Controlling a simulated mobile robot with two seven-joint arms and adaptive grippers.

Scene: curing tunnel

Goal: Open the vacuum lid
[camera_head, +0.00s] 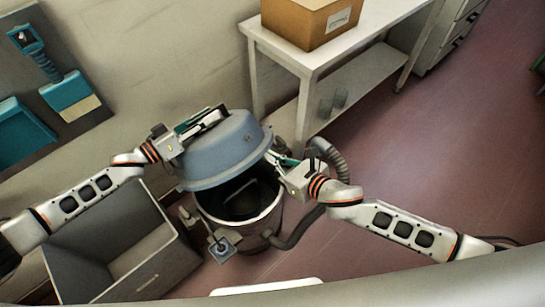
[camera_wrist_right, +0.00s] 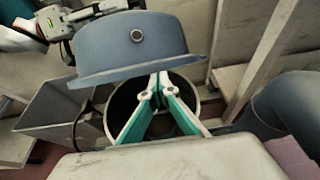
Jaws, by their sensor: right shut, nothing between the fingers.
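The blue-grey vacuum lid (camera_head: 222,150) is raised and tilted above the canister (camera_head: 272,222), and the dark opening shows beneath it. In the right wrist view the lid (camera_wrist_right: 172,52) has a round knob on its side, with the canister rim (camera_wrist_right: 196,98) below. My left gripper (camera_head: 205,120) is at the handle on top of the lid; its fingers are partly hidden, so I cannot tell how they sit. My right gripper (camera_head: 277,160) is shut and empty at the lid's right edge. Its teal fingers meet in the right wrist view (camera_wrist_right: 158,84), in front of the opening.
A grey open bin (camera_head: 120,240) stands left of the vacuum. A hose (camera_head: 328,160) curves around its right side. A white table (camera_head: 310,58) with a cardboard box (camera_head: 308,20) stands behind. Floor at right is clear.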

